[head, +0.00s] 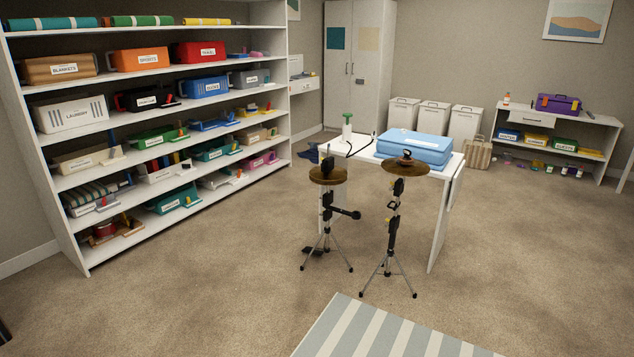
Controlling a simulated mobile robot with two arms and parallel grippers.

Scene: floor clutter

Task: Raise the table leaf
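A small white table (363,160) stands in the middle of the room. A white panel that looks like its leaf (456,186) hangs down along the table's right side. A blue case (415,147) lies on the right part of the tabletop. A white bottle with a green top (347,126) stands at the back left of the tabletop, with a dark cord beside it. Neither of my grippers is in view.
Two tripod stands with brass cymbals, one on the left (328,174) and one on the right (405,165), stand before the table. A striped rug (385,335) lies in front. Full shelves (290,85) line the left wall. Carpet right of the table is open; a wicker basket (478,154) stands behind.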

